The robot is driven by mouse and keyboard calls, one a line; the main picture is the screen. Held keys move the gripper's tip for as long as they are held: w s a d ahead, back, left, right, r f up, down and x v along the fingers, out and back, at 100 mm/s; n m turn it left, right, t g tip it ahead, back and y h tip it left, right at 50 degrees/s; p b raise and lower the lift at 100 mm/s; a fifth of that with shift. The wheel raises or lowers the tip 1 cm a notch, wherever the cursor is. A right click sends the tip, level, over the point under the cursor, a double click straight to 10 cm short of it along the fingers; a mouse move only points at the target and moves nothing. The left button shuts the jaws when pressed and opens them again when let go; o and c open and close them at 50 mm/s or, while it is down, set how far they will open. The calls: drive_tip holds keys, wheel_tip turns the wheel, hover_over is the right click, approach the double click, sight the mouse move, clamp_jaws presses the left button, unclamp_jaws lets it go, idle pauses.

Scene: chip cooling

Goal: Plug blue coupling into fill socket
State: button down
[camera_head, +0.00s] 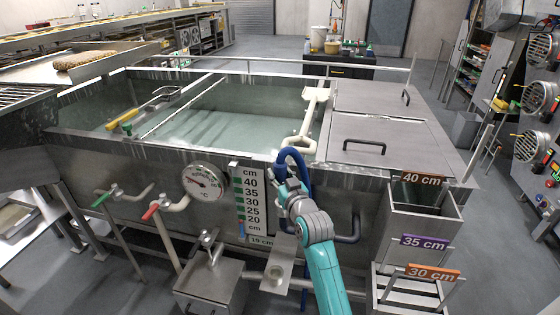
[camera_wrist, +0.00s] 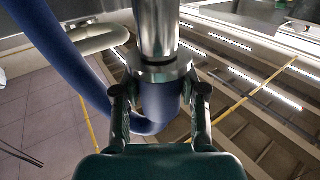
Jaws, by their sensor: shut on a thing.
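The blue coupling (camera_wrist: 158,108) stands upright between the two fingers of my gripper (camera_wrist: 162,92) in the wrist view, with the fingers shut on it. A shiny metal collar (camera_wrist: 160,70) tops the coupling. A steel tube (camera_wrist: 157,25) rises from the collar; I cannot tell whether this is the fill socket or how far the parts are engaged. A blue hose (camera_wrist: 55,55) curves down beside my gripper. In the head view, the hose (camera_head: 283,158) arches over my gripper (camera_head: 284,182) at the tank's front; the coupling is hidden there.
The water tank (camera_head: 110,150) lies behind my gripper. A cream pipe (camera_head: 305,143) passes over its rim close to the hose. A level scale (camera_head: 251,200) and dial thermometer (camera_head: 205,181) are to the left. Steel bins (camera_head: 420,235) stand to the right.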

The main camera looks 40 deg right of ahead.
sight(284, 181)
drive_tip(key=shift+w+d+r, duration=0.1)
drive_tip(key=shift+d+r, duration=0.3)
drive_tip(key=shift+r, duration=0.2)
drive_tip(key=shift+d+r, duration=0.35)
drive_tip(key=shift+r, duration=0.25)
drive_tip(key=shift+f, duration=2.9)
drive_tip(key=shift+f, duration=2.85)
drive_tip(key=c, duration=0.6)
unclamp_jaws()
drive_tip(key=shift+o, duration=0.2)
drive_tip(key=v, duration=1.2)
drive_tip(key=shift+a+r, duration=0.1)
drive_tip(key=shift+a, duration=0.05)
